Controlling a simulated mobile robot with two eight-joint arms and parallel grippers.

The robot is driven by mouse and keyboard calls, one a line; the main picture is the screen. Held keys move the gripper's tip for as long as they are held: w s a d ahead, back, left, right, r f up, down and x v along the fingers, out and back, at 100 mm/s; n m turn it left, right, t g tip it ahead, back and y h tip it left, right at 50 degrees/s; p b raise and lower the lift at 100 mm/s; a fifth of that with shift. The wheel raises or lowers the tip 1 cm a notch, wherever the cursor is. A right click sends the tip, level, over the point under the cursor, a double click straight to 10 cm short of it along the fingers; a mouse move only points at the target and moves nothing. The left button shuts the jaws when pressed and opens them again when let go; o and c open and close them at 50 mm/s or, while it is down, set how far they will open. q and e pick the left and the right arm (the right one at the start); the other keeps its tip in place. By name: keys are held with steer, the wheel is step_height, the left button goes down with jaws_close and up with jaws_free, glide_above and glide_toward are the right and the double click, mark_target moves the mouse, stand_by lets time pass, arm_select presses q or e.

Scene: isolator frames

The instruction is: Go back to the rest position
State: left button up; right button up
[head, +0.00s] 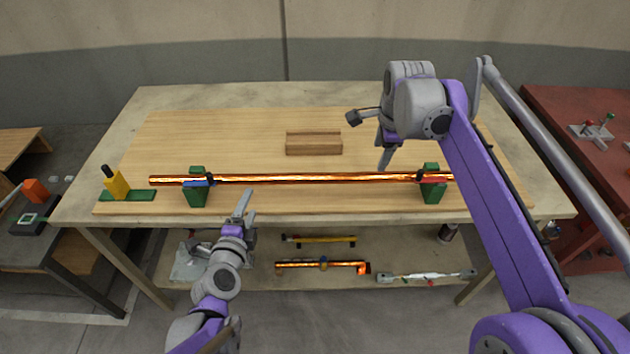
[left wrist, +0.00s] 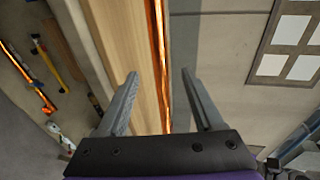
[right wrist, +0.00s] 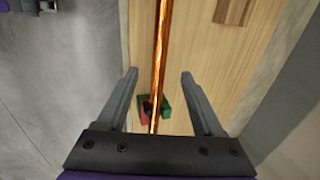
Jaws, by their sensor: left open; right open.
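A long copper pipe (head: 300,179) lies across two green supports, the left one (head: 196,190) with a blue piece and the right one (head: 432,188) with a red piece. My left gripper (head: 243,204) is open and empty in front of the table's front edge, apart from the pipe. In the left wrist view the pipe (left wrist: 160,50) runs beyond its fingers. My right gripper (head: 385,160) is open near the right part of the pipe. In the right wrist view the pipe (right wrist: 160,50) shows between its fingers; their height above it is hard to tell.
A wooden block (head: 314,148) sits on the board behind the pipe. A yellow tool on a green base (head: 116,184) stands at the left. The lower shelf (head: 400,264) holds another copper pipe (head: 318,264) and tools. A red table (head: 570,125) stands at the right.

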stand_by(0.3)
arm_select(q)
steer(key=s+a+f+n+g, duration=0.1)
steer(key=s+f+n+g, duration=0.1)
steer(key=s+n+g, duration=0.3)
steer(key=s+a+f+n+g+y, duration=0.1)
steer(key=s+f+n+g, duration=0.2)
steer(key=s+n, duration=1.1)
steer(key=s+g, duration=0.2)
steer(key=shift+s+a+y, duration=0.3)
steer(key=shift+a, duration=0.05)
arm_select(e)
steer(key=s+f+n, duration=0.5)
steer(key=s+n, duration=0.1)
steer(key=s, duration=0.3)
steer(key=s+d+f+n+t, duration=0.1)
steer(key=s+f+n, duration=0.4)
steer(key=s, duration=0.5)
steer(key=s+d+f+n+t, duration=0.1)
steer(key=s+f+n, duration=0.5)
steer(key=s, duration=0.4)
steer(key=shift+s+n, duration=0.25)
steer(key=shift+n, duration=0.25)
arm_select(q)
steer(key=shift+f, duration=0.1)
arm_select(e)
steer(key=shift+r, duration=0.1)
